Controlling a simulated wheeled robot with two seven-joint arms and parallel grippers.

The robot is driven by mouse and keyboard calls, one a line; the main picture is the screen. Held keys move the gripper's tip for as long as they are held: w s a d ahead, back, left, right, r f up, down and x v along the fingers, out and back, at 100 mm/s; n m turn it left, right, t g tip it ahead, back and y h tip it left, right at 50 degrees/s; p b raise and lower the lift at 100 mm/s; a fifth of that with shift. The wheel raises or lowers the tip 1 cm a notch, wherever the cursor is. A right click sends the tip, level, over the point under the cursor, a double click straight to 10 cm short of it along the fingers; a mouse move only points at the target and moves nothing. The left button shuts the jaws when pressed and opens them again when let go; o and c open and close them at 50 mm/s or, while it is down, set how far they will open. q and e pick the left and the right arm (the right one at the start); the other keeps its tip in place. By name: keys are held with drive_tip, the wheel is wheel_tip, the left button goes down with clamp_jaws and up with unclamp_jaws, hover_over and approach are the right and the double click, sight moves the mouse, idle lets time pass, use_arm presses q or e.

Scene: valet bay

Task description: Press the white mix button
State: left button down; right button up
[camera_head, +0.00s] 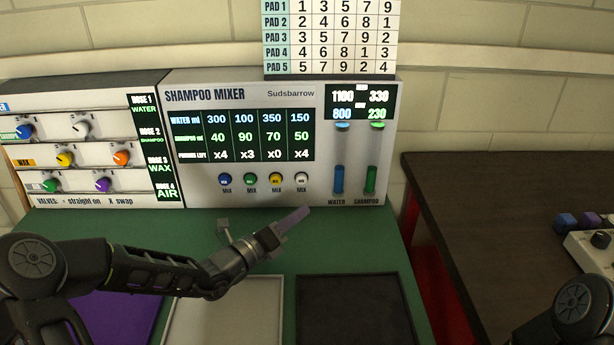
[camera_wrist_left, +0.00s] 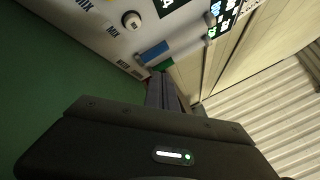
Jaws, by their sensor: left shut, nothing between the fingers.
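The white mix button (camera_head: 301,179) is the rightmost of the row of round mix buttons on the shampoo mixer panel (camera_head: 210,185). It also shows in the left wrist view (camera_wrist_left: 131,20) at the upper left, uncovered. My left gripper (camera_head: 304,212) is shut and empty, its fingers pointing up and right. In the head view its fingertips appear just below the white button, near the panel's lower edge. In the left wrist view the fingers (camera_wrist_left: 160,90) point toward the panel, below and right of the button. No touch on the button is visible. My right gripper is out of view.
Blue (camera_head: 225,180), green (camera_head: 250,179) and yellow (camera_head: 275,179) mix buttons sit left of the white one. Blue water (camera_head: 338,180) and green shampoo (camera_head: 371,179) gauges stand right. A grey tray (camera_head: 262,285) and a dark tray (camera_head: 355,300) lie on the green top below.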

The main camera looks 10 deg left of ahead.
sight(301, 179)
use_arm(q)
drive_tip(key=shift+w, duration=0.15)
idle(0.3)
drive_tip(key=shift+w+a+b, duration=0.35)
drive_tip(key=shift+w, duration=1.05)
drive_tip(key=shift+w+a+b, duration=0.4)
drive_tip(key=shift+w, duration=0.95)
drive_tip(key=shift+w+a+b, duration=0.35)
drive_tip(key=shift+w, duration=1.05)
drive_tip(key=shift+w+r, duration=0.1)
drive_tip(key=shift+w, duration=0.3)
